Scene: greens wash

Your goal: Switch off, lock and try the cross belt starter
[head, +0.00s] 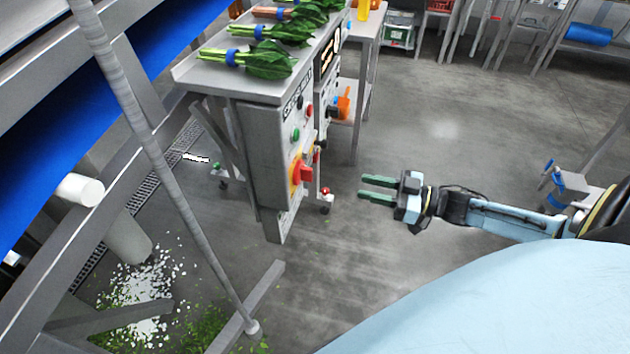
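A grey starter box (266,150) hangs under the end of a steel table, with a dark label near its top. It carries a green button (295,134), a red button (309,111) and a red rotary handle on a yellow plate (300,172). I cannot read the handle's position for sure. A small red item (326,191) shows low beside the box; I cannot tell what it is. My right gripper (379,189) has two green fingers, apart and empty, pointing left, to the right of the handle and clear of it. My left gripper is not in view.
Bundles of greens with blue bands (262,58) lie on the steel table top (200,76). A second panel with an orange item (344,103) stands behind. A blue belt (100,105) and frame post (150,145) fill the left. Spilled scraps (140,300) lie on the floor. Floor around my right gripper is clear.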

